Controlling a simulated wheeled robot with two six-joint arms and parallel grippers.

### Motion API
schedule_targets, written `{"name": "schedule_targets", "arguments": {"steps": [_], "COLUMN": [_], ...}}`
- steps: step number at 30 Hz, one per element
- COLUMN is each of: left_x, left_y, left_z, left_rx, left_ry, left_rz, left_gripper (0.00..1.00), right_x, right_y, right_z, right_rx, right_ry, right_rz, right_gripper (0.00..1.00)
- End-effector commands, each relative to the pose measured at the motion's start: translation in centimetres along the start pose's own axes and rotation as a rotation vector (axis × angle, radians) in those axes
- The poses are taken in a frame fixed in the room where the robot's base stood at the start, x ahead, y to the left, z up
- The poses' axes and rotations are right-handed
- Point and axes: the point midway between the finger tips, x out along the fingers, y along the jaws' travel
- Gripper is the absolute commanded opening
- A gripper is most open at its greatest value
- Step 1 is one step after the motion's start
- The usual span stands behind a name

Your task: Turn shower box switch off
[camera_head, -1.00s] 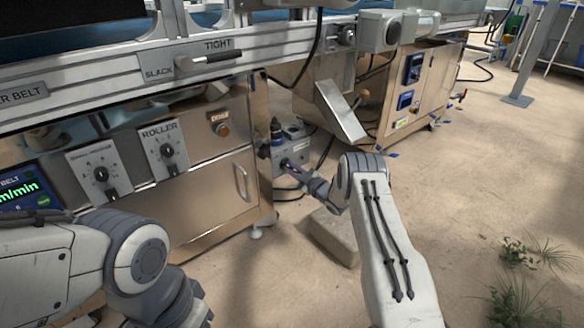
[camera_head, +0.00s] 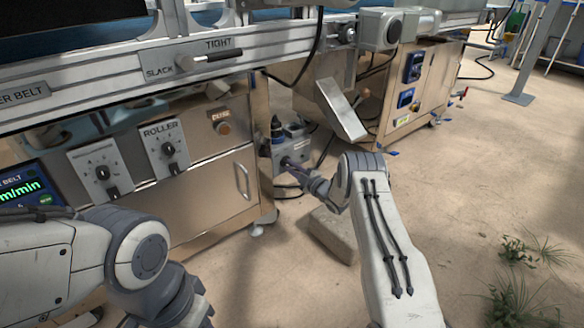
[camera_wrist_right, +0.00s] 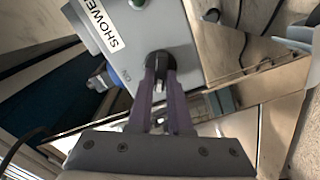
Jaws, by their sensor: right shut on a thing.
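The shower box (camera_head: 291,148) is a small grey box low between the two machine cabinets. In the right wrist view the shower box (camera_wrist_right: 190,35) carries a white label reading "SHOWE", cut off by the frame edge. Its black round switch knob (camera_wrist_right: 159,62) with a pale pointer lies between the purple fingers of my right gripper (camera_wrist_right: 161,80). The right gripper is shut on the knob. In the head view the right gripper (camera_head: 290,164) reaches the front of the box. My left arm is at the lower left of the head view, with its fingers out of frame.
A cabinet with ROLLER dial (camera_head: 168,149) and a handle stands left of the box. A slanted metal chute (camera_head: 341,110) and another cabinet (camera_head: 395,105) stand to its right.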

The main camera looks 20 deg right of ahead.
Motion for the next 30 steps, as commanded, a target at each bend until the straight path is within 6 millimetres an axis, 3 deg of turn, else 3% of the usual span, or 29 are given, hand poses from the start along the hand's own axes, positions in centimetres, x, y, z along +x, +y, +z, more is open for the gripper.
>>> {"name": "schedule_targets", "arguments": {"steps": [5, 6, 8, 20, 30], "left_x": [0.0, 0.0, 0.0, -0.6, -4.4], "left_y": [0.0, 0.0, 0.0, 0.0, 0.3], "left_z": [0.0, 0.0, 0.0, 0.0, -0.2], "left_rx": [0.0, 0.0, 0.0, 0.0, 0.0], "left_ry": [0.0, 0.0, 0.0, 0.0, 0.0], "left_rz": [0.0, 0.0, 0.0, 0.0, 0.0], "left_gripper": [0.5, 0.5, 0.5, 0.5, 0.5], "right_x": [-0.2, -0.2, -0.2, -0.7, -7.0], "right_y": [-0.1, -0.1, -0.1, 0.1, 0.4], "right_z": [0.2, 0.2, 0.2, 0.0, 0.0], "right_rx": [0.001, 0.001, 0.001, 0.001, 0.005], "right_ry": [-0.005, -0.005, -0.004, -0.002, -0.007], "right_rz": [-0.002, -0.002, -0.002, -0.001, -0.003], "right_gripper": [0.0, 0.29, 0.47, 0.47, 0.47]}}
